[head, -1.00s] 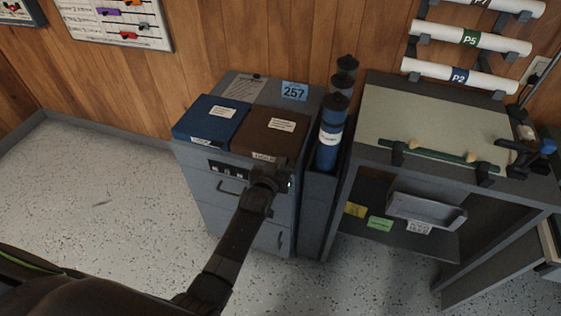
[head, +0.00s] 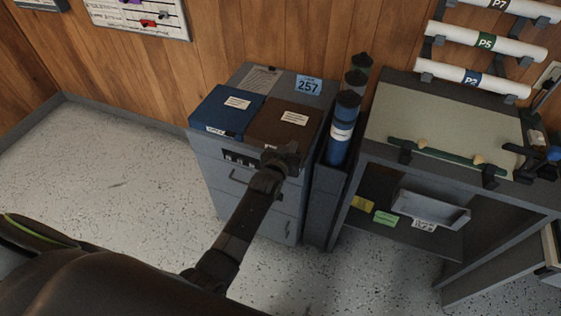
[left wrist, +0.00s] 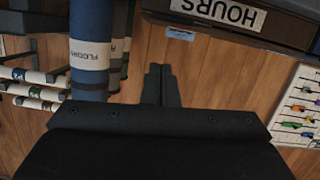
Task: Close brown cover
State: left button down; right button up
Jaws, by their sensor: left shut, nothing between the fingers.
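The brown cover (head: 284,122) lies about flat on top of the grey cabinet (head: 275,195), level with the blue cover (head: 227,112) to its left. I cannot tell whether a gap is left under its front edge. My left gripper (head: 288,156) is shut and empty, at the front edge of the brown cover, hiding its front label. I cannot tell whether it touches. In the left wrist view the shut fingers (left wrist: 161,85) point past the cover's dark front edge with its HOURS label (left wrist: 218,13), which appears upside down. My right gripper is not in view.
Blue and dark tubes (head: 342,130) stand close right of the cabinet. Further right is a grey table (head: 450,125) with a green rod on it and a small grey tray (head: 430,209) below its top. Floor (head: 120,165) left of the cabinet is clear.

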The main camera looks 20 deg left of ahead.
pick_arm(q)
jog(key=b+v, duration=0.1)
jog(key=v, duration=0.9)
jog(key=shift+b, duration=0.3)
jog(key=shift+d, duration=0.1)
jog(key=s+a+f+g, duration=0.1)
jog(key=s+f+g, duration=0.1)
jog(key=s+f, duration=0.5)
jog(key=s+a+f+g, duration=0.2)
jog(key=s+f+g, duration=0.1)
jog(key=f, duration=0.8)
jog(key=s+a+f+g, duration=0.1)
jog(key=s+f+g, duration=0.1)
jog(key=s+f, duration=0.5)
jog(key=s+a+f+g, duration=0.2)
jog(key=s+f, duration=0.3)
jog(key=s, duration=0.4)
jog(key=s+a+f+g+y, duration=0.1)
jog(key=s+a+f+g, duration=0.1)
jog(key=s+f, duration=0.4)
jog(key=s+a+f+g+y, duration=0.1)
jog(key=s+a+f+g, duration=0.2)
jog(key=s, duration=1.1)
notch_tip(320, 180, down, 3)
jog(key=shift+a+f, duration=0.25)
jog(key=shift+a, duration=0.6)
